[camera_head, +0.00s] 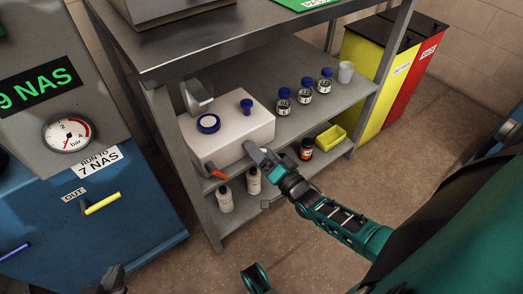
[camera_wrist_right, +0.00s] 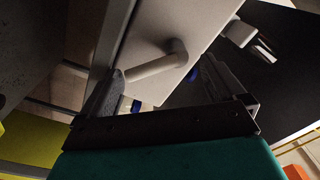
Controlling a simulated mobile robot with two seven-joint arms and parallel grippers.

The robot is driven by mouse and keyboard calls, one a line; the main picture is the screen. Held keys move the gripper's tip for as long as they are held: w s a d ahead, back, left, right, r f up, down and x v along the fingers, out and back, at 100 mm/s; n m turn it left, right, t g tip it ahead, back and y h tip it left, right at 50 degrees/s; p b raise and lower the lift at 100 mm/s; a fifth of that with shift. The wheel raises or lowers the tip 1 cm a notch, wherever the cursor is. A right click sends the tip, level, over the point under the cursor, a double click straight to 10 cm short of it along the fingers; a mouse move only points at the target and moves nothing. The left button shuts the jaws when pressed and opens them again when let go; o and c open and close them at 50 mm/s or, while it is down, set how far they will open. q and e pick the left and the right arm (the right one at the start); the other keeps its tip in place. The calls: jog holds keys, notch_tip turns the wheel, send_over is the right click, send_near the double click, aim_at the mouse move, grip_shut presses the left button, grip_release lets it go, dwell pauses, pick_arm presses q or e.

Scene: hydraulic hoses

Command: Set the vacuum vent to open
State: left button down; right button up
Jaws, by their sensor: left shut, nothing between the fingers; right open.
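I cannot tell for sure which part is the vacuum vent. My right gripper (camera_head: 264,156) is at the unit's front right corner. In the right wrist view, my open right gripper (camera_wrist_right: 166,70) has a pale bent pipe or handle (camera_wrist_right: 157,65) between its fingers; it projects from a white face. Contact is unclear. A dark part at the bottom edge appears to be my left gripper (camera_head: 114,280), shut and empty, far from the unit.
The metal shelf (camera_head: 160,65) has a post left of the unit. Several blue-capped jars (camera_head: 304,90), a yellow tray (camera_head: 331,136) and a brown bottle (camera_head: 306,149) stand to the right. White bottles (camera_head: 225,199) stand below. A blue machine (camera_head: 120,220) is at left.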

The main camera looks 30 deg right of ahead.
pick_arm(q)
jog(key=shift+r+p, duration=1.8)
jog(key=shift+r, duration=0.2)
pick_arm(e)
jog(key=s+d, duration=0.1)
jog(key=s, duration=1.3)
jog(key=shift+d+f, duration=0.15)
jog(key=shift+f, duration=0.15)
pick_arm(q)
jog(key=shift+s+a+f+p, duration=0.25)
jog(key=shift+a+f+p, duration=0.1)
jog(key=shift+a+f, duration=0.1)
pick_arm(e)
jog(key=s, duration=1.3)
jog(key=shift+d+f, duration=0.15)
jog(key=shift+d, duration=0.3)
jog(key=shift+c, duration=0.3)
